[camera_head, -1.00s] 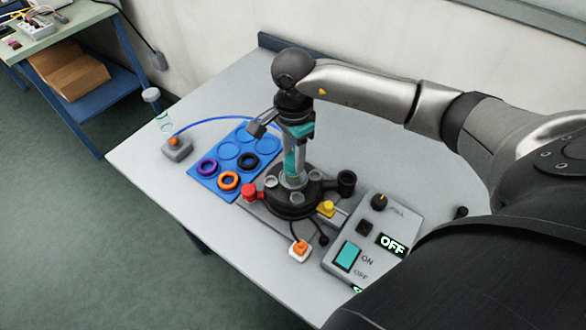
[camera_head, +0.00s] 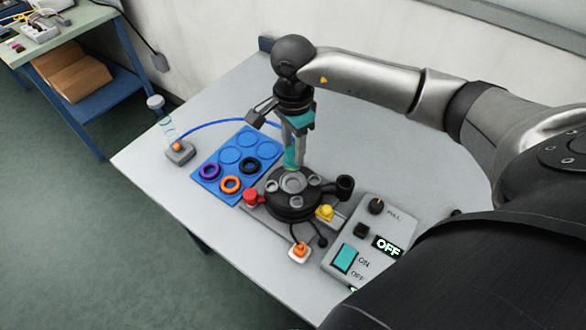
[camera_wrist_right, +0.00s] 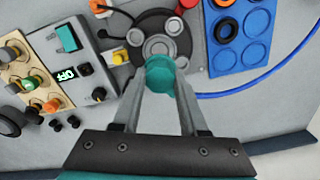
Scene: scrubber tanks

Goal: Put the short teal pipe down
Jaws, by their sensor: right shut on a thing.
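The short teal pipe (camera_head: 290,157) is between the fingers of my right gripper (camera_head: 295,147), which is shut on it. In the head view the pipe's lower end shows just behind the grey central ring of the round black base (camera_head: 291,204). The wrist view shows the round end of the pipe (camera_wrist_right: 160,74) between the fingertips, beside the base's grey central ring (camera_wrist_right: 158,46). I cannot tell the exact gap between pipe and base. My left gripper is not in view.
A blue tray (camera_head: 226,180) with purple, orange and black rings lies left of the base. A grey control box (camera_head: 362,240) reading OFF stands at the right. A blue cable arcs from a small button box (camera_head: 180,153). Bare table lies behind and at the front left.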

